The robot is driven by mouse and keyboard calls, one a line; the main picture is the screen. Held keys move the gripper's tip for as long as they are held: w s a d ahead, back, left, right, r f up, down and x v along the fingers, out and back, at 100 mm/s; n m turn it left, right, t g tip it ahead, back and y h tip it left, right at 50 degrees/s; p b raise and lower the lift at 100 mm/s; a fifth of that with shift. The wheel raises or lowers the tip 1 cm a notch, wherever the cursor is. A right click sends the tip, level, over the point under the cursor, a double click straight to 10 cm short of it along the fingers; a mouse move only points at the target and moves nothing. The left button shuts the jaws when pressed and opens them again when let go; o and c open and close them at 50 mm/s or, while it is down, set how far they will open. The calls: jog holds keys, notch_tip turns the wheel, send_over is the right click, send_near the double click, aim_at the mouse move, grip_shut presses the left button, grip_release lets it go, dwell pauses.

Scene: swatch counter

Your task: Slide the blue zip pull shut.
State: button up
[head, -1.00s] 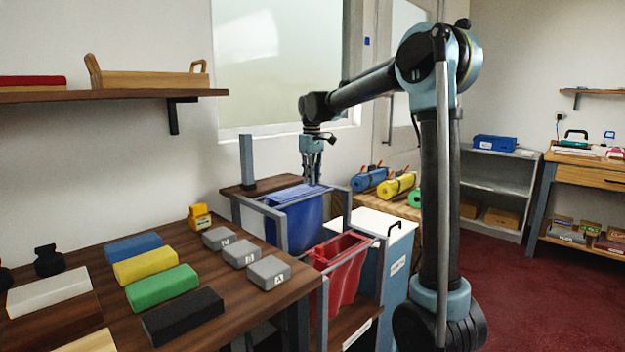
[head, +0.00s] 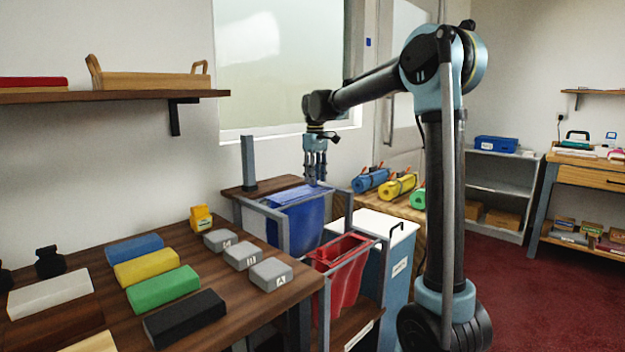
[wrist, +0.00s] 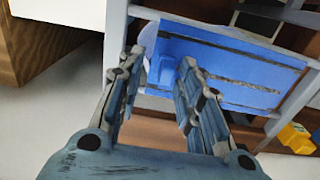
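The blue bag (head: 297,222) hangs in a grey metal frame beside the table, and its top also shows in the wrist view (wrist: 225,62). Dark slits run along this top, the lower one with a rough, zip-like line (wrist: 245,83). A raised blue tab, seemingly the zip pull (wrist: 164,69), stands at the left end of the bag top in the wrist view. My gripper (head: 318,180) points down over the bag. In the wrist view my gripper (wrist: 162,66) is open, its fingers apart on either side of the tab. I cannot tell if either touches it.
A red bag (head: 338,262) hangs in the front of the same rack. A grey post (head: 249,163) rises behind the blue bag. A white-topped cabinet (head: 375,226) stands close on the right. The table (head: 225,285) at left holds coloured blocks.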

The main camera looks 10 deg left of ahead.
notch_tip(320, 180, up, 11)
jog(key=shift+r, duration=0.15)
jog(key=shift+w+d, duration=0.1)
jog(key=shift+d, duration=0.05)
dwell(0.4)
jog(key=s+d+f+m, duration=0.2)
jog(key=s+d+f, duration=0.1)
jog(key=s+d, duration=0.35)
jog(key=s+d+f+m+t, duration=0.1)
jog(key=s+d+f, duration=0.35)
jog(key=d, duration=0.25)
jog(key=s+d+f+m, duration=0.2)
jog(key=s+d+f, duration=0.1)
jog(key=s+d, duration=0.35)
jog(key=s+d+f+m, duration=0.2)
jog(key=s+d+f, duration=0.3)
jog(key=s+f, duration=0.4)
jog(key=s+d+f+m+t, duration=0.1)
jog(key=s+d+f+m, duration=0.2)
jog(key=s+f, duration=0.6)
notch_tip(320, 180, down, 4)
jog(key=shift+s+d+f, duration=0.15)
jog(key=shift+s+d, duration=0.25)
jog(key=shift+d, duration=0.75)
